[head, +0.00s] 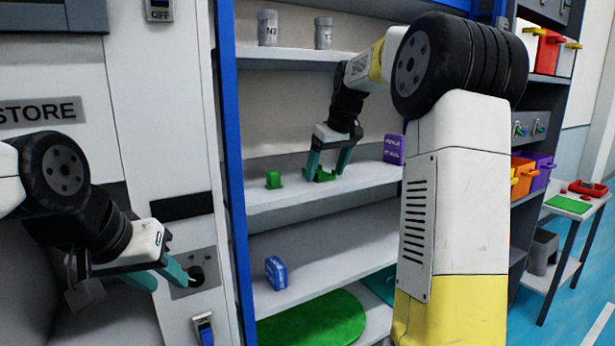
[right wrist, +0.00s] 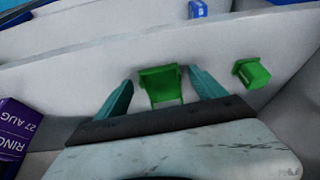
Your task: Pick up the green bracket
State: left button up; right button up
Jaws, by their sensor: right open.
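The green bracket (head: 322,175) lies on the middle shelf. My right gripper (head: 328,172) points down over it, open, with one finger on each side. In the right wrist view the bracket (right wrist: 160,85) sits between the two teal fingertips (right wrist: 160,84), with a visible gap at each side. A second, smaller green piece (head: 273,179) stands on the shelf to the left. It also shows in the right wrist view (right wrist: 251,72), outside the fingers. My left gripper (head: 166,276) is low at the left, near a grey panel, empty with its fingers apart.
A purple box (head: 394,149) stands on the same shelf, right of my right gripper. Grey canisters (head: 268,28) stand on the shelf above. A blue item (head: 276,273) and a green disc (head: 312,320) are below. A blue upright (head: 229,170) bounds the shelf at left.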

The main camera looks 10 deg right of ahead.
jog(key=shift+c, duration=0.4)
jog(key=c, duration=1.4)
